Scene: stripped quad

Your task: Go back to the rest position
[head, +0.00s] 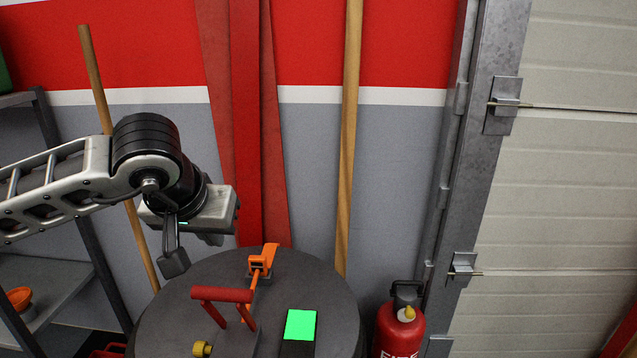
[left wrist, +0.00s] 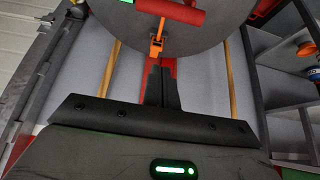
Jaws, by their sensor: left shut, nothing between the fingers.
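My left gripper (head: 212,236) hangs in the air at the left of the head view, above and behind the left part of a round dark grey drum top (head: 190,300). In the left wrist view its two dark fingers (left wrist: 161,72) are together with nothing between them. They point toward an orange lever (head: 262,262), with a visible gap in the head view. The lever also shows in the left wrist view (left wrist: 157,45). A red handle (head: 222,294) stands on the drum top and appears in the left wrist view (left wrist: 170,13). My right gripper is out of view.
The drum top also carries a green lit panel (head: 300,325) and a yellow knob (head: 202,349). A red fire extinguisher (head: 400,330) stands to its right. Grey shelves (head: 50,285) are at the left. Wooden poles (head: 348,150) and red beams (head: 245,130) lean against the wall.

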